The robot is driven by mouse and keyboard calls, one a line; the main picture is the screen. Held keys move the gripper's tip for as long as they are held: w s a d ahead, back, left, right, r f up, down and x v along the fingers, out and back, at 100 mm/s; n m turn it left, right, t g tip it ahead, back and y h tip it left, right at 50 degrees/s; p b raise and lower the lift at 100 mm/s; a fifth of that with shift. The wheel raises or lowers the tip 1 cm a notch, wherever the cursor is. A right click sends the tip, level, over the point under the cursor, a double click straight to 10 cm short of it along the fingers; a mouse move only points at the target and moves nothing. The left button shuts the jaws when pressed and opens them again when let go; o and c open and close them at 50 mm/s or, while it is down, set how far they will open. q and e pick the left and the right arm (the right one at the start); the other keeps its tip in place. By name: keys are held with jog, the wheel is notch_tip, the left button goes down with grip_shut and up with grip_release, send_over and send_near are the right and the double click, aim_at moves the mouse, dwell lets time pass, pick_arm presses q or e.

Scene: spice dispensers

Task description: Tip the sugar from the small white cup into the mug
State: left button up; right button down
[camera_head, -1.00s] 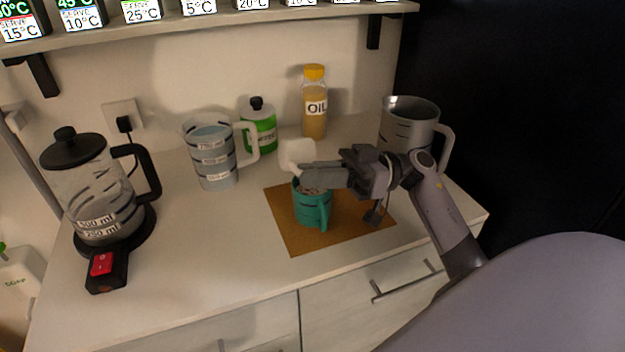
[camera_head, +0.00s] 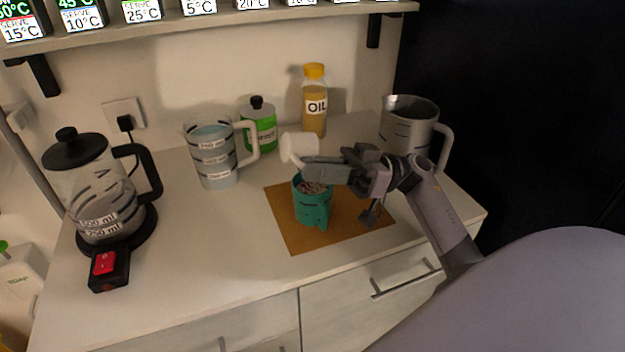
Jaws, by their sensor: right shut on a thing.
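The small white cup (camera_head: 293,148) is held tilted on its side above the back of the mug. My right gripper (camera_head: 312,165) is shut on it, with the arm coming in from the right. The teal mug (camera_head: 312,207) stands upright on a brown mat (camera_head: 284,226), its handle toward the front. Pale, speckled contents show inside the mug. The inside of the white cup is not clear from here. My left gripper is not in view.
A kettle (camera_head: 80,190) with a red switch stands at left. A measuring jug (camera_head: 213,160), a green jar (camera_head: 262,132) and an oil bottle (camera_head: 314,108) stand behind the mug. A metal pitcher (camera_head: 405,125) is at back right.

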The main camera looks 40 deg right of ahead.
jog(key=shift+d+y, duration=0.15)
jog(key=shift+y, duration=0.55)
dwell(0.5)
jog(key=shift+d+r+t+y, duration=0.1)
jog(key=shift+r+t+y, duration=0.1)
jog(key=shift+t+y, duration=0.1)
jog(key=shift+f, duration=0.1)
